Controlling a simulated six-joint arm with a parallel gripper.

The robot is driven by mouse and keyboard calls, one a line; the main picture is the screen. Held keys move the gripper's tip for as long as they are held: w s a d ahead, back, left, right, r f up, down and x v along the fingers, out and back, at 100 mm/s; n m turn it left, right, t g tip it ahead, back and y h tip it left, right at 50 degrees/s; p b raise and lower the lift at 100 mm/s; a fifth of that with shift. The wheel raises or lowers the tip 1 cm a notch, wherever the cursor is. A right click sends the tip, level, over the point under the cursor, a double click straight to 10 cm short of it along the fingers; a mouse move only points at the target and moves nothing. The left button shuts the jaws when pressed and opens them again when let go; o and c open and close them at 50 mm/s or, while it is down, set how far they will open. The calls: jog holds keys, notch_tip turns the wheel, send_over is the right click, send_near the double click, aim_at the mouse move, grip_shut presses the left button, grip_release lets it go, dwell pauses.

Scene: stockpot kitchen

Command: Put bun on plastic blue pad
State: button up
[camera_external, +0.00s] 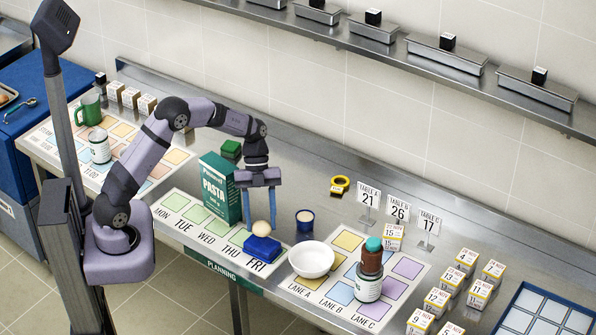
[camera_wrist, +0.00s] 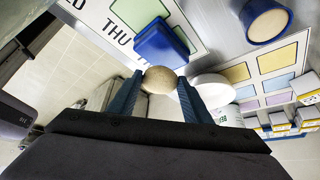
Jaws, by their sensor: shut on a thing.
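The bun (camera_external: 261,229) is a small, round, tan ball. It also shows in the wrist view (camera_wrist: 159,79), between my fingertips. My gripper (camera_external: 261,222) points down and is shut on the bun. The plastic blue pad (camera_external: 262,250) lies on the weekday chart near FRI, just under and in front of the bun in the external view. In the wrist view the pad (camera_wrist: 160,46) shows just beyond the bun. I cannot tell whether the bun touches the pad.
A green pasta box (camera_external: 221,188) stands left of my gripper. A small blue cup (camera_external: 305,220) and a white bowl (camera_external: 311,259) stand to the right. A jar stack (camera_external: 369,270) stands on the lane chart. Bare steel counter lies behind the cup.

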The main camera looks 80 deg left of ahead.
aim_at(261, 229)
jog(key=shift+f+p, duration=0.65)
jog(key=shift+f, duration=1.25)
jog(key=shift+f, duration=0.2)
jog(key=o, duration=1)
jog(key=shift+r, duration=0.1)
jog(key=shift+o, duration=0.2)
jog(key=shift+r, duration=0.15)
jog(key=b+v, duration=0.4)
jog(key=v, duration=0.8)
jog(key=shift+d, duration=0.1)
